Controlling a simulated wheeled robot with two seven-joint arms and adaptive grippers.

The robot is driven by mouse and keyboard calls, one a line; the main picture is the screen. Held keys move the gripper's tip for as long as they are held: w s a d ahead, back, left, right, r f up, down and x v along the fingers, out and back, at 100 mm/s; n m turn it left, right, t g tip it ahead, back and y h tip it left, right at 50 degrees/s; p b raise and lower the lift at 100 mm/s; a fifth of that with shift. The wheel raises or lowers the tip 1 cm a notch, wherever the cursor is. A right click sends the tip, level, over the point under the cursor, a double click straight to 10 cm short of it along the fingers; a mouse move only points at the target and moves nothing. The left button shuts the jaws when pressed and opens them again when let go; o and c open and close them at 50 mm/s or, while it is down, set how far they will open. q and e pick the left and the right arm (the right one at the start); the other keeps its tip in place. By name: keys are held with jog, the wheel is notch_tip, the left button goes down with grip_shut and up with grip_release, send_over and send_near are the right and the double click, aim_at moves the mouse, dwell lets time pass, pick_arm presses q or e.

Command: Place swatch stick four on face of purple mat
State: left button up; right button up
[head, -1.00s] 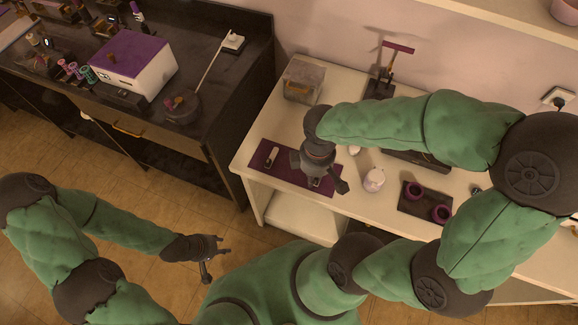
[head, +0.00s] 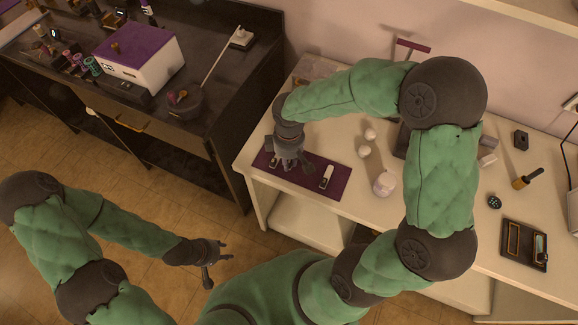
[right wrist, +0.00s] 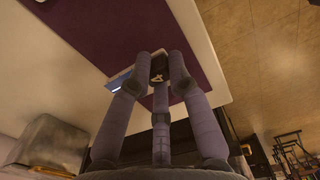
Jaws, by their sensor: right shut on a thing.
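The purple mat (head: 305,183) lies on the white table at its left front; it also fills much of the right wrist view (right wrist: 150,30). A white stick with a dark end (head: 327,177) lies on the mat's right part. My right gripper (head: 286,165) is low over the mat's left part. In the right wrist view its fingers are closed on a stick's dark end with a white mark (right wrist: 158,70), perhaps a four; a blue part (right wrist: 118,82) shows beside the fingers. The fingers mostly hide this stick. My left gripper (head: 216,262) hangs open and empty over the floor.
A white jar (head: 384,184) and small white round things (head: 364,151) stand right of the mat. A clear box (head: 312,68) is behind my right arm. A dark tray (head: 524,245) and a yellow-handled tool (head: 527,179) are at far right. A dark counter (head: 215,100) stands left.

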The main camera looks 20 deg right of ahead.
jog(key=shift+f+b, duration=0.35)
jog(key=shift+f, duration=1.1)
jog(key=shift+f, duration=0.1)
jog(key=shift+f, duration=0.1)
jog(key=o, duration=0.8)
notch_tip(320, 180, up, 12)
jog(key=p, duration=0.4)
jog(key=shift+r, duration=0.25)
